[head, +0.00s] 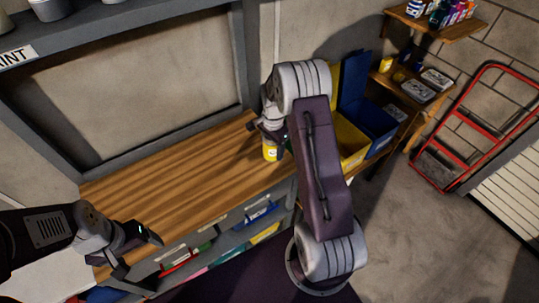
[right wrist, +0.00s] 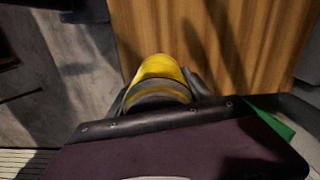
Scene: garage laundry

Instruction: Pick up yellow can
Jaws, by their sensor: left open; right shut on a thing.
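A yellow can (head: 270,153) with a pale label shows at the right end of the wooden workbench (head: 180,165), partly hidden by my right arm. My right gripper (head: 272,137) is shut on it. In the right wrist view, the can (right wrist: 160,69) sits between the fingers of the gripper (right wrist: 158,90), its yellow top and grey bands showing. I cannot tell whether the can touches the bench. My left gripper (head: 138,256) is open and empty near the bench's front left edge.
A yellow bin (head: 351,140) and a blue bin (head: 373,124) stand right of the bench. Another yellow can (head: 385,65) is on the corner shelf. A red hand truck (head: 460,141) leans at the far right. Most of the bench top is clear.

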